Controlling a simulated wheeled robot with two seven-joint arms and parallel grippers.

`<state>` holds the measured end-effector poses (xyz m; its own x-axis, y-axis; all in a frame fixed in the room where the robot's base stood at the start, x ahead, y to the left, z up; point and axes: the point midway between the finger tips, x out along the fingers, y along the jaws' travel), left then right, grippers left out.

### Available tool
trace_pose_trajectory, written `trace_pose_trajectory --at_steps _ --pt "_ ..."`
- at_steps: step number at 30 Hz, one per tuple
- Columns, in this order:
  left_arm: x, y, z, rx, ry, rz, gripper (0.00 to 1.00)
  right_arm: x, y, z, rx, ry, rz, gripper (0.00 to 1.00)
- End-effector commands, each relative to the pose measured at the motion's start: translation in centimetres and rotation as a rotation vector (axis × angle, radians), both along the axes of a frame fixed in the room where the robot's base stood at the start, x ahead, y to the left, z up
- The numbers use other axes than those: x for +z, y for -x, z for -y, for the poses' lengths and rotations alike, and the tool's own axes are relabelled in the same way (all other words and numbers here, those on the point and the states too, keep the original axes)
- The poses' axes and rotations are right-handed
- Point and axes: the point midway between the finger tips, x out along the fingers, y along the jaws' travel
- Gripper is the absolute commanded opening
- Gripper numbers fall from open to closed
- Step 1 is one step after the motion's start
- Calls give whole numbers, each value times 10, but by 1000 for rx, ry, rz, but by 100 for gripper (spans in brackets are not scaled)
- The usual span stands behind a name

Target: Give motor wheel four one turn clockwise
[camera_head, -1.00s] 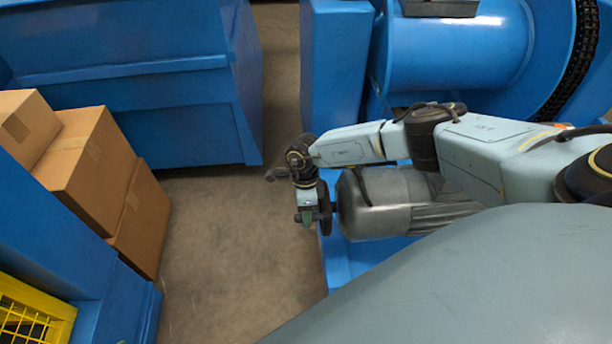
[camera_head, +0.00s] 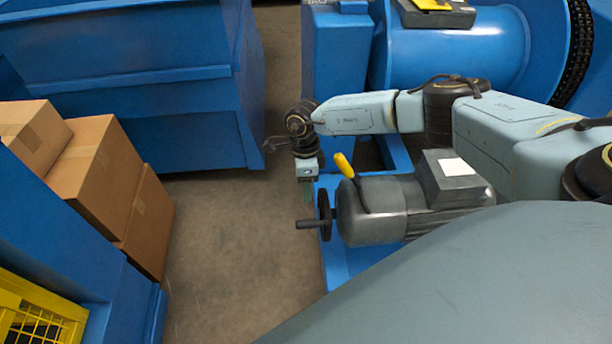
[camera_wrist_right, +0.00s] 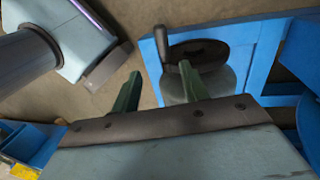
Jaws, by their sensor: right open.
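A grey motor (camera_head: 385,208) lies on a blue frame, with a dark handwheel (camera_head: 325,214) on its left end. The wheel's crank handle (camera_head: 308,224) sticks out to the left. No number shows on the wheel. My right gripper (camera_head: 307,196) points down just above and left of the wheel, apart from the handle. In the right wrist view my gripper (camera_wrist_right: 157,88) is open with nothing between its green fingers. There the wheel (camera_wrist_right: 205,50) and handle (camera_wrist_right: 160,45) lie beyond the fingertips, partly behind the right finger. My left gripper is out of view.
A yellow lever (camera_head: 344,165) stands up by the motor, near my right wrist. Blue machinery (camera_head: 450,48) with a chain (camera_head: 578,50) is behind the arm. Cardboard boxes (camera_head: 95,175) stand at the left. The floor (camera_head: 230,235) between boxes and motor is clear.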

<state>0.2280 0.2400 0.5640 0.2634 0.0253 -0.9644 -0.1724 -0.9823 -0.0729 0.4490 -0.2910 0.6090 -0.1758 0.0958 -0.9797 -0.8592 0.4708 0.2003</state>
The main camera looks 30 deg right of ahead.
Motion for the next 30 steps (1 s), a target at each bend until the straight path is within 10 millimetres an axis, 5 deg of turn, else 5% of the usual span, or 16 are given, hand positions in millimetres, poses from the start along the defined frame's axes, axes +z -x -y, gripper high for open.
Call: trace_pose_trajectory --at_steps 13,17,20,23,27,30 --pt "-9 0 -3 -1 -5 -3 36 10 -2 1 -1 0 -1 44" --pt "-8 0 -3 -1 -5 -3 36 7 1 -12 -8 -39 3 27" --pt "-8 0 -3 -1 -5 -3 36 0 6 -58 -51 -180 22 14" --pt "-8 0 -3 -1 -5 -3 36 3 14 -135 -168 -441 44 1" --pt "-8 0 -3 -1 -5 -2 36 43 17 -241 -503 -889 35 0" --pt "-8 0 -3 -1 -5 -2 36 84 6 -276 -831 -1166 -9 0"
